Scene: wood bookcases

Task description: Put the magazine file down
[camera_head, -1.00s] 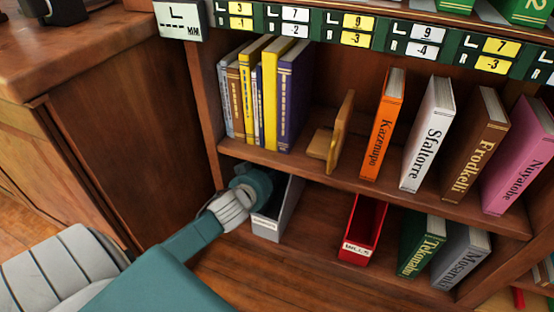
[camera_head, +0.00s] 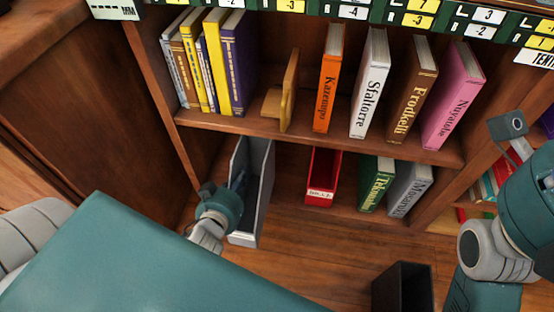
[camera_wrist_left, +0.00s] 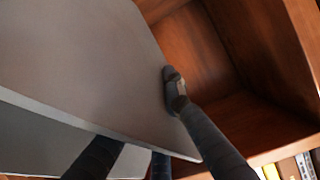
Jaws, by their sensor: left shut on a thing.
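A grey magazine file (camera_head: 264,190), open at the top, shows left of centre in the head view, in front of the lower left shelf space. My left gripper (camera_head: 238,182) is shut on its left wall. In the left wrist view the grey wall (camera_wrist_left: 80,60) fills much of the picture, with a dark finger (camera_wrist_left: 176,90) against it. I cannot tell whether its base touches anything. My right arm (camera_head: 530,205) enters from the right; its fingers are not visible.
A red file (camera_head: 322,175), a green book (camera_head: 376,185) and a grey book (camera_head: 408,190) stand on the lower shelf (camera_head: 290,205). Several books and a wooden bookend (camera_head: 287,95) stand above. A black bin (camera_head: 403,287) stands low at the right.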

